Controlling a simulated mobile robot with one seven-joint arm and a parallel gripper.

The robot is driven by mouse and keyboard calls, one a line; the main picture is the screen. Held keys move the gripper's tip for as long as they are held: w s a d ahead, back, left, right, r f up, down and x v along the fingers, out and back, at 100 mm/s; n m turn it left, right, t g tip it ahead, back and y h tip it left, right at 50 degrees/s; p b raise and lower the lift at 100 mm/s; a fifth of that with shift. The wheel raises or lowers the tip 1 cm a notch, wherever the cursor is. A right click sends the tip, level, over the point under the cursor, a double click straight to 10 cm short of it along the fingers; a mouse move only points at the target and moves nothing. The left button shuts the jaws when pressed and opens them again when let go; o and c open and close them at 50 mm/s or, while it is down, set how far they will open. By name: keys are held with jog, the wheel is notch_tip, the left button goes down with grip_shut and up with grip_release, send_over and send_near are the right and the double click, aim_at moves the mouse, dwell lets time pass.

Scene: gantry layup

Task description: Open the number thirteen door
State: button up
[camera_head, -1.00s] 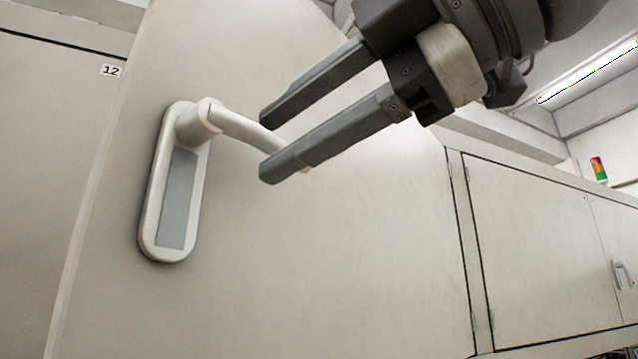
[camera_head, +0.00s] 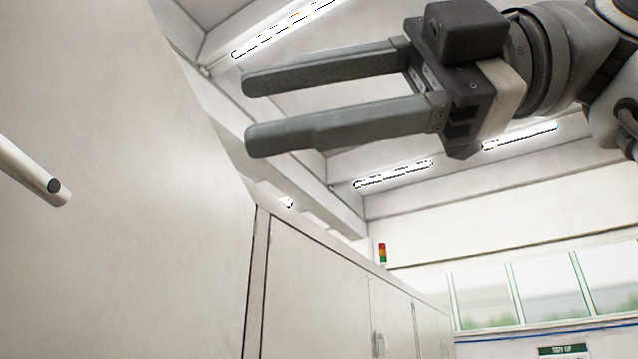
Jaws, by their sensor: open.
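A large pale door (camera_head: 110,200) fills the left of the head view. Only the tip end of its white lever handle (camera_head: 35,172) shows, at the left edge; the rest is out of the frame. No number shows on this door now. My gripper (camera_head: 248,113) is open and empty in the upper middle. Its two grey fingers point left, toward the door. They are to the right of the handle and apart from it in the picture.
More pale cabinet doors (camera_head: 315,305) run back to the right, one with a small handle (camera_head: 379,343). A red, orange and green signal light (camera_head: 382,253) stands above them. Windows (camera_head: 545,285) and a green sign (camera_head: 562,351) are at the far right.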

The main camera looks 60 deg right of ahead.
jog(key=shift+v, duration=0.95)
jog(key=shift+f, duration=0.1)
jog(key=c, duration=0.7)
grip_shut()
